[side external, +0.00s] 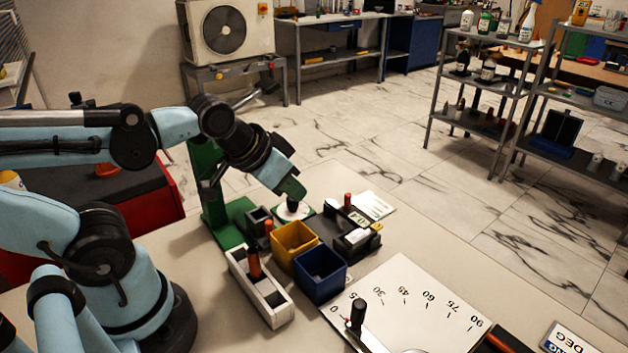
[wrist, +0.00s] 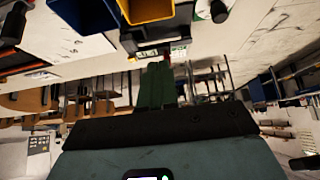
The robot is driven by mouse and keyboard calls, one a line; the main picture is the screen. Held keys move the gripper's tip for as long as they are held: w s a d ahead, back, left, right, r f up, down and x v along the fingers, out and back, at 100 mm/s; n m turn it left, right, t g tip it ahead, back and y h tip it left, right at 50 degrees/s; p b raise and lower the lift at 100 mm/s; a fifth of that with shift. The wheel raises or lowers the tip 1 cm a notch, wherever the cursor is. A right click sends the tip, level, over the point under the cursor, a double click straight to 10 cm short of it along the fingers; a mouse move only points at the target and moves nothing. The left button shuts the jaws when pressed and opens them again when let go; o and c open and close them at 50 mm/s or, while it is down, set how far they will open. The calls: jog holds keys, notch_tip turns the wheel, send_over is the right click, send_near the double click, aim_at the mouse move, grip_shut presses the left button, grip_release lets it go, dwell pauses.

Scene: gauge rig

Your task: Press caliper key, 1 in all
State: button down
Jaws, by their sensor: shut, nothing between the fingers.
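A black device with a pale numbered label (side external: 357,218) and a red-topped post stands behind the bins in the side view; I cannot tell if it is the caliper, and no key is clear. In the wrist view, my green fingers (wrist: 158,68) are together and empty. A black device with a small pale display (wrist: 178,52) shows just beyond their tips.
A yellow bin (side external: 294,234) and a blue bin (side external: 331,285) stand close in front of my gripper. A white slotted holder (side external: 274,308) and a green stand (side external: 206,185) are left. An angle plate (side external: 440,290) lies at the front right.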

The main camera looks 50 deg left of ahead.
notch_tip(320, 180, up, 2)
jog(key=n+t+h, duration=0.2)
jog(key=n+h, duration=0.1)
jog(key=n, duration=0.2)
send_over(372, 226)
dwell(0.4)
jog(key=shift+f, duration=4.4)
jog(key=shift+f, duration=0.1)
jog(key=shift+f, duration=0.3)
